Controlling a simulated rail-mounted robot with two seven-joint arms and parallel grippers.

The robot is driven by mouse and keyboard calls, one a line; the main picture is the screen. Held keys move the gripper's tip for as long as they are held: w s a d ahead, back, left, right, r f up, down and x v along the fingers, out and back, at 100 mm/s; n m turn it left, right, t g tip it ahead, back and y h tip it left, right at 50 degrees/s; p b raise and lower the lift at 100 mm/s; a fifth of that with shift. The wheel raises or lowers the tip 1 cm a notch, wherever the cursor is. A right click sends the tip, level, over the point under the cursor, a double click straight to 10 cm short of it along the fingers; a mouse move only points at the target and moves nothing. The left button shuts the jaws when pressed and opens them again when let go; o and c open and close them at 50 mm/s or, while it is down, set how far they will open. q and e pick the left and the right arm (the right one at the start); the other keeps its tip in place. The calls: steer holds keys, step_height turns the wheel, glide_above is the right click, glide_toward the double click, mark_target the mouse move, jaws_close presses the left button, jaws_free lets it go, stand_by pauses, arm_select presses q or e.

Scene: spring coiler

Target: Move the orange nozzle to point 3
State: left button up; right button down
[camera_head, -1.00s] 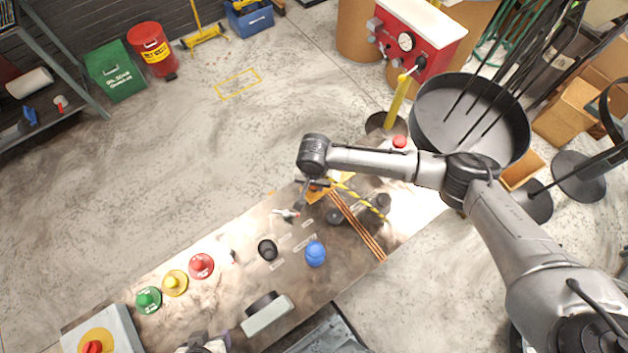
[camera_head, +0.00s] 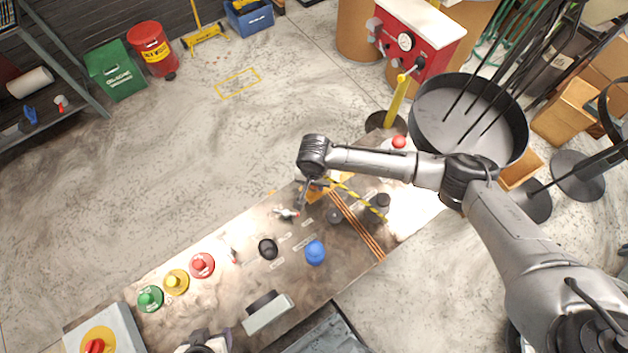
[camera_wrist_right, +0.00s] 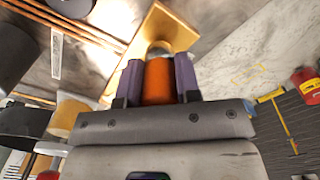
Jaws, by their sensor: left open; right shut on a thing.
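The orange nozzle (camera_wrist_right: 158,82) is upright in the right wrist view, between the two purple fingers of my right gripper (camera_wrist_right: 159,78), which is shut on it. A tan bracket (camera_wrist_right: 142,35) shows just beyond it. In the head view my right gripper (camera_head: 306,186) is low at the far edge of the bench, by the yellow bracket (camera_head: 343,187); the wrist hides most of the nozzle there. My left gripper (camera_head: 204,343) is open at the bottom edge of the head view, partly cut off. The bench labels are too small to read, so I cannot tell which marks point 3.
The bench (camera_head: 225,295) carries green (camera_head: 149,299), yellow (camera_head: 176,282) and red (camera_head: 202,265) buttons, a black knob (camera_head: 268,248) and a blue knob (camera_head: 315,252). Copper rods (camera_head: 358,226) cross it beside a striped bar (camera_head: 357,197). A red gauge box (camera_head: 417,45) stands behind.

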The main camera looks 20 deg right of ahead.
arm_select(q)
steer(key=shift+a, duration=0.1)
steer(key=shift+d, duration=0.2)
arm_select(e)
steer(key=shift+f, duration=0.35)
stand_by(0.3)
arm_select(q)
steer(key=shift+a, duration=0.1)
arm_select(e)
steer(key=shift+f, duration=0.25)
arm_select(q)
steer(key=shift+a, duration=0.1)
arm_select(e)
steer(key=c, duration=0.7)
jaws_free()
steer(key=shift+c, duration=0.2)
